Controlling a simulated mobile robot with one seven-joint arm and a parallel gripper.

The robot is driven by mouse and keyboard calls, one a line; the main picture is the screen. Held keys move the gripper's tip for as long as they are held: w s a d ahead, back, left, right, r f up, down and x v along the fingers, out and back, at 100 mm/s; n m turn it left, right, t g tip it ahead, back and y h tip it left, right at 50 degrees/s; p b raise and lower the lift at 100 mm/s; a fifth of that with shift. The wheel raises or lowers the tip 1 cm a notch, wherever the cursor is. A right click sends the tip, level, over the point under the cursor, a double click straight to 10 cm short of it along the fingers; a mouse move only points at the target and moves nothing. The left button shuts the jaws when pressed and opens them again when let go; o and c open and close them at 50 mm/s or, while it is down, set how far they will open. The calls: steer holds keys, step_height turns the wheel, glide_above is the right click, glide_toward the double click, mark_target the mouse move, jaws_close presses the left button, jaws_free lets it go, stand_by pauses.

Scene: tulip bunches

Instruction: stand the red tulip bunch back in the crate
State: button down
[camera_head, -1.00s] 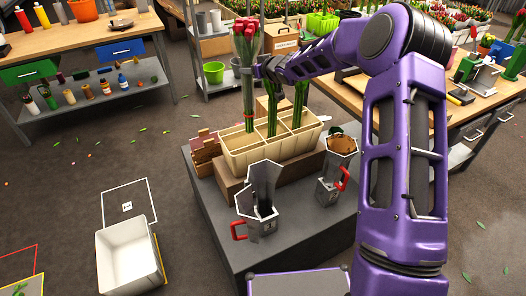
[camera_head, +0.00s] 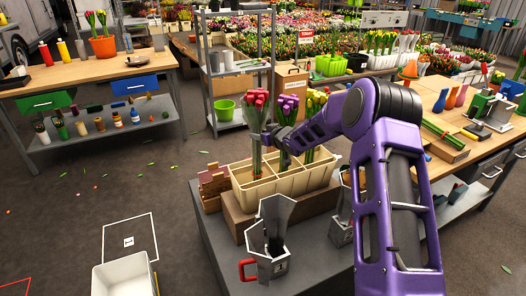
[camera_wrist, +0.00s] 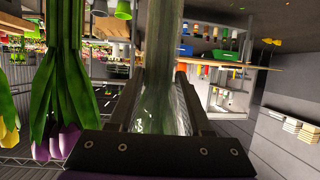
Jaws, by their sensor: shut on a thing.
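The red tulip bunch (camera_head: 258,112) is upright, its stems in a clear wrap. My gripper (camera_head: 268,138) is shut on its stems below the blooms. The wrist view shows the wrapped stems (camera_wrist: 162,80) between my two fingers (camera_wrist: 160,125). The cream crate (camera_head: 290,185) has several compartments and sits on a brown block. The lower stems reach down at the crate's left end and seem to be inside a left compartment. I cannot tell whether they touch its floor.
Purple tulips (camera_head: 287,104) and yellow tulips (camera_head: 316,100) stand in the crate to the right, close to my gripper. Small brick-coloured blocks (camera_head: 213,182) are left of the crate. A white bin (camera_head: 124,277) is on the floor.

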mark_target(259, 143)
steer(key=shift+f, duration=1.85)
steer(key=shift+b, duration=0.3)
steer(key=shift+f, duration=0.2)
steer(key=shift+c, duration=1.7)
jaws_free()
steer(key=shift+r, duration=0.1)
steer(key=shift+s+d+r, duration=0.1)
steer(key=shift+r, duration=0.05)
steer(key=v, duration=1.1)
steer(key=shift+s+d+p, duration=0.2)
steer(key=shift+s+p, duration=0.15)
steer(key=shift+w+r, duration=0.1)
